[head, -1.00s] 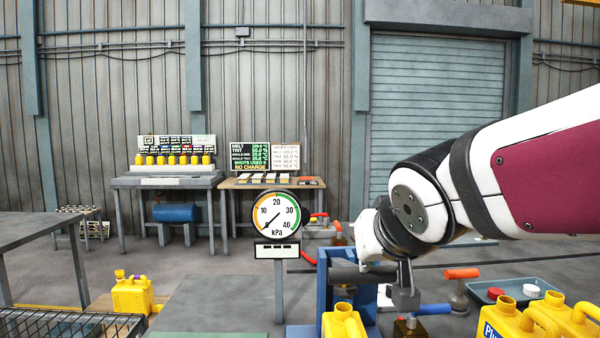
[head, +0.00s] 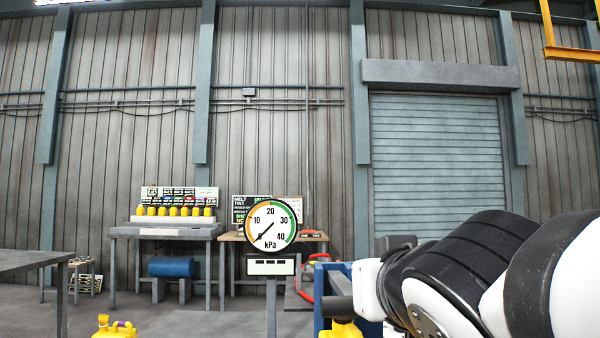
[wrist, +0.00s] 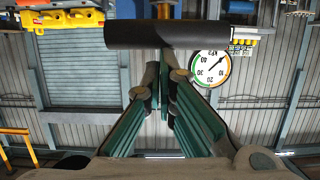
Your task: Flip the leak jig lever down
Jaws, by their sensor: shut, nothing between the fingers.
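The leak jig's blue frame (head: 319,300) stands at the bottom of the head view, partly cut off and covered by my arm. A dark grey bar (head: 340,282) crosses it; it looks like the lever's grip, still raised. The wrist view is upside down and shows this bar (wrist: 165,33) with posts joining it. My gripper (wrist: 166,75) is shut and empty, its fingertips close to the bar; whether they touch it I cannot tell. The head view hides my fingers. The kPa gauge (head: 270,225) stands behind left, its needle low.
A yellow can (head: 342,329) shows at the jig's foot. Another yellow can (head: 115,328) is at lower left. A red curved handle (head: 304,283) is left of the jig. A grey table (head: 30,262) stands at far left, and a bench with small yellow cans (head: 175,211) is behind.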

